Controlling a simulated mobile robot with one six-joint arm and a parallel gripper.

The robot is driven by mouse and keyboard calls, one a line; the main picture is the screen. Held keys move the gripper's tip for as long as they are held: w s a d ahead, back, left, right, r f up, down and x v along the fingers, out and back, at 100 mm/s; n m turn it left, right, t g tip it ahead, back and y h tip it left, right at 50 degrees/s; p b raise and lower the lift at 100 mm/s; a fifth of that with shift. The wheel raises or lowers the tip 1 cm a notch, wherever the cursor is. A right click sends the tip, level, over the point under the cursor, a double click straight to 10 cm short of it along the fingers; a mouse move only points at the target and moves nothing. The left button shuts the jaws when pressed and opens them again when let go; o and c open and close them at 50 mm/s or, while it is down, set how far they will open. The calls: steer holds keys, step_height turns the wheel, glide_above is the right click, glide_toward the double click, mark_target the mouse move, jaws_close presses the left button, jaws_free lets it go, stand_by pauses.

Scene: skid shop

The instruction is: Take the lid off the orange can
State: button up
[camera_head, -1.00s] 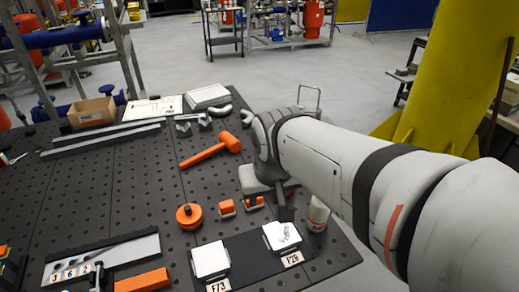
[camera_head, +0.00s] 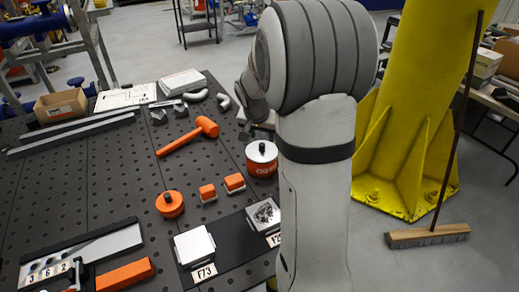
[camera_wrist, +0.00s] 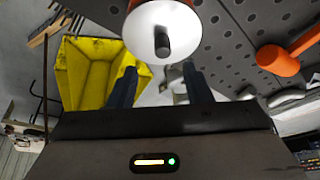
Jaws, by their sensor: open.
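The orange can (camera_head: 262,168) stands upright on the black perforated table, just left of my arm in the head view. It has pale lettering on its side. Its white lid (camera_head: 262,151) with a dark knob sits on top. In the wrist view the lid (camera_wrist: 145,25) is at the top centre, its dark knob (camera_wrist: 162,44) pointing toward the camera. My gripper (camera_wrist: 159,70) is open and empty, its two dark fingers apart. The lid appears beyond the fingertips, with nothing between them in contact. In the head view my arm hides the fingers.
An orange mallet (camera_head: 188,137), a round orange piece (camera_head: 170,204) and two small orange blocks lie left of the can. A black mat with pads (camera_head: 194,246) is in front. A yellow column (camera_head: 420,100) and a broom (camera_head: 428,236) stand right.

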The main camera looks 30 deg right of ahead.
mark_target(262, 145)
steer(key=f, duration=0.2)
steer(key=f+p, duration=0.1)
steer(key=shift+w+f, duration=0.35)
steer(key=shift+w, duration=0.05)
steer(key=shift+w+d+f, duration=0.15)
steer(key=shift+d+f, duration=0.05)
steer(key=shift+f, duration=0.3)
steer(key=shift+c, duration=0.4)
jaws_close()
